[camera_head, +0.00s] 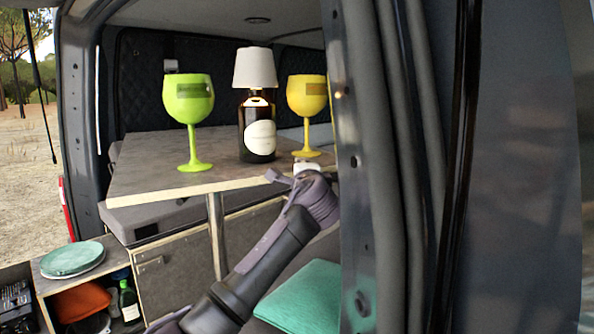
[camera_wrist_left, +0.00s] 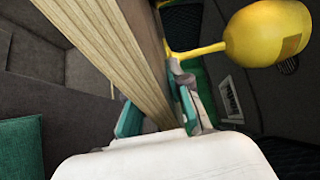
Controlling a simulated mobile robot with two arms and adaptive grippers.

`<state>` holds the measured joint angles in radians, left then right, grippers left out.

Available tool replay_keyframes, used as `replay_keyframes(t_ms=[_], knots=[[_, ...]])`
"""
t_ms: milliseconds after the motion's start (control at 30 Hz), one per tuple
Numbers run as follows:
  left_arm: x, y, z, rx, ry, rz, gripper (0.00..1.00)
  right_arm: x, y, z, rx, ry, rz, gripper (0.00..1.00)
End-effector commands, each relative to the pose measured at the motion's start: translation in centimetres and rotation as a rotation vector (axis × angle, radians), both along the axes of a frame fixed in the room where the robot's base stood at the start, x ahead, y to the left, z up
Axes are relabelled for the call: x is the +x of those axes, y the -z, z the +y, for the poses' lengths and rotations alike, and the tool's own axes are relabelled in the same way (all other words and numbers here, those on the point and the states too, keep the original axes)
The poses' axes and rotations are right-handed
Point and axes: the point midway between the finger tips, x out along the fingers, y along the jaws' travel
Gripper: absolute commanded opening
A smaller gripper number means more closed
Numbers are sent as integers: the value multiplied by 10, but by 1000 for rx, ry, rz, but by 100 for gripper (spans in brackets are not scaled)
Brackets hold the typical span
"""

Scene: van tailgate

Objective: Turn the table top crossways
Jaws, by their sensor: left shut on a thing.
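The table top (camera_head: 150,160) is a grey board with a pale wooden edge, set on a metal leg (camera_head: 216,235) inside the van. My left gripper (camera_head: 287,178) is at its near edge, towards the right. In the left wrist view the gripper (camera_wrist_left: 158,110) is shut on the table top (camera_wrist_left: 118,50), with one teal-padded finger on each side of the layered edge. The table's right end is hidden behind the van's door pillar. My right gripper is not in view.
On the table stand a green goblet (camera_head: 188,105), a brown bottle lamp with white shade (camera_head: 257,125) and a yellow goblet (camera_head: 307,98), close to my gripper. The van pillar (camera_head: 355,180) stands right. Teal plates (camera_head: 72,258) lie lower left. A teal cushion (camera_head: 305,298) lies below.

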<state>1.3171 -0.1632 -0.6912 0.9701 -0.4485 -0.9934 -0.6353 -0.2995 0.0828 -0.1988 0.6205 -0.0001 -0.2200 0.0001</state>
Motion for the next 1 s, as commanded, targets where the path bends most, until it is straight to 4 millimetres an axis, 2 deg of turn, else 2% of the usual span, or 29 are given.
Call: replay_keyframes(t_ms=[233,800,833,933,1000], knots=[[8,0,-7,-1,-38,1,0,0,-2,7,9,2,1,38],[11,0,-7,-2,-52,0,0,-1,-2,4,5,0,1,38],[11,0,-7,-2,-53,0,23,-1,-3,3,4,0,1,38],[11,0,-7,-2,-53,1,40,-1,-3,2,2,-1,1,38],[11,0,-6,-2,-54,1,44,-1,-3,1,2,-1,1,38]])
